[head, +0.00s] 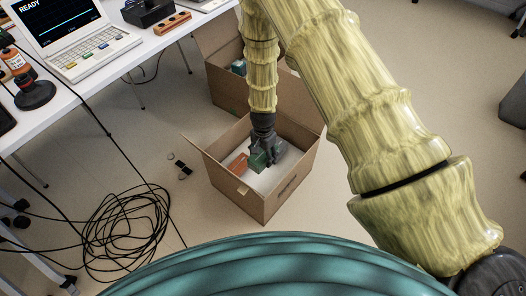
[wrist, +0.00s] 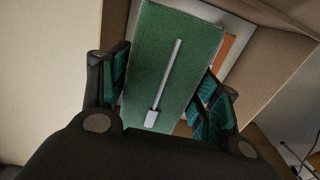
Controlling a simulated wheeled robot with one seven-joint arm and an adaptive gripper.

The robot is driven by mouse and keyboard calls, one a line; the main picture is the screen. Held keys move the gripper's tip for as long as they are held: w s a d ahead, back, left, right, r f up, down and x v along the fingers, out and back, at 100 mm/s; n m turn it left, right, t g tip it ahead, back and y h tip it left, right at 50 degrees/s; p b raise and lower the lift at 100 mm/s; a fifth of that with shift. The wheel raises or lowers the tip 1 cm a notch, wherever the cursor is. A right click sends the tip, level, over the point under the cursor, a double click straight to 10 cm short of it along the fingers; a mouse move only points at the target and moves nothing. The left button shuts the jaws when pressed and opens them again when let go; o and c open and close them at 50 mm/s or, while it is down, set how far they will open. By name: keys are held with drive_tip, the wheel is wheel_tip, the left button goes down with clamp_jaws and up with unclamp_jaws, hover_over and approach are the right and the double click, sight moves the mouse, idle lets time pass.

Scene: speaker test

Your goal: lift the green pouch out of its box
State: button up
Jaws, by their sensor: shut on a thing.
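The green pouch (head: 257,161) is between the fingers of my gripper (head: 264,147) in the head view, within the opening of the near cardboard box (head: 266,204). In the wrist view the pouch (wrist: 153,50) fills the space between the dark fingers with teal pads (wrist: 165,85). A grey strip with a wider tab runs along its face. My gripper is shut on the pouch. Whether the pouch touches the box floor cannot be told.
An orange thing (head: 238,165) lies in the near box beside the pouch. A second open box (head: 232,89) stands behind it. A tangle of black cable (head: 128,222) lies on the floor at left. A white table (head: 112,62) with a laptop-like device (head: 75,38) stands at upper left.

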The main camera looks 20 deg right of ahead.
sight(263, 153)
drive_tip(key=shift+r+p, duration=1.4)
drive_tip(key=shift+p, duration=0.3)
wheel_tip(263, 153, up, 15)
drive_tip(key=p, duration=0.5)
drive_tip(key=shift+s, duration=0.1)
